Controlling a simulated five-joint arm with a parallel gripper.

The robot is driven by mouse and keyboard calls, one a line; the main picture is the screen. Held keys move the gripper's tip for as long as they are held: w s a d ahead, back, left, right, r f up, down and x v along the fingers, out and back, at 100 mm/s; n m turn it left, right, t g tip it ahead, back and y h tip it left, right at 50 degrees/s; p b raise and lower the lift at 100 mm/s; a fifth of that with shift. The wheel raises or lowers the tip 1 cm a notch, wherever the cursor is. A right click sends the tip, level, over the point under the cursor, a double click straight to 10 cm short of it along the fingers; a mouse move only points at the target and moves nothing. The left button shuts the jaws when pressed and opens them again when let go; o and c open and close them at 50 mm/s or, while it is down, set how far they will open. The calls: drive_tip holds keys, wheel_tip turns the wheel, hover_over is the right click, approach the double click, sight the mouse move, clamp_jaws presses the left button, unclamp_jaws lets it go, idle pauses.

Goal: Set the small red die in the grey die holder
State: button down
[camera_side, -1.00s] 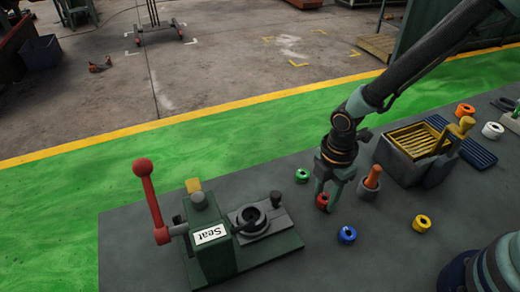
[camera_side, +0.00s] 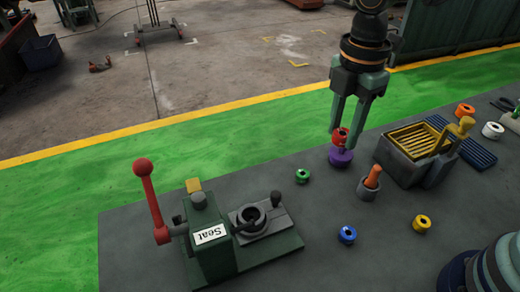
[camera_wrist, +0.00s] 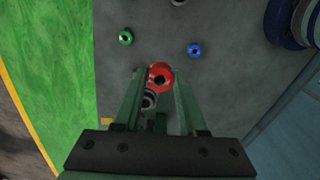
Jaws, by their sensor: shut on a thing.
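The small red die (camera_side: 340,135) is a ring-shaped piece held between the fingertips of my gripper (camera_side: 343,138), raised above the bench. My gripper is shut on it. In the wrist view the red die (camera_wrist: 160,76) shows between the two fingers, its hole facing the camera. What I take for the grey die holder (camera_side: 250,219) is a round, open-topped collar on a plate beside the green press marked "Seat" (camera_side: 210,236). It stands on the bench to the left of my gripper, apart from it, and its opening looks empty.
A purple piece (camera_side: 341,157) shows just below the red die. Green (camera_side: 302,175), blue (camera_side: 346,235) and yellow (camera_side: 422,223) rings lie around. A cup with an orange-handled tool (camera_side: 369,186) and a slotted box (camera_side: 415,145) stand right. The red-knobbed lever (camera_side: 150,200) rises at left.

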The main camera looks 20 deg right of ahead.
drive_tip(key=w+a+r, duration=0.2)
drive_tip(key=a+r, duration=0.2)
drive_tip(key=a, duration=0.5)
drive_tip(key=r, duration=0.2)
hover_over(252, 217)
drive_tip(key=shift+n, duration=0.3)
wheel_tip(252, 217, down, 19)
drive_tip(key=shift+a+f, duration=0.1)
drive_tip(key=shift+f, duration=0.05)
drive_tip(key=shift+f, duration=0.1)
drive_tip(key=shift+f, duration=0.35)
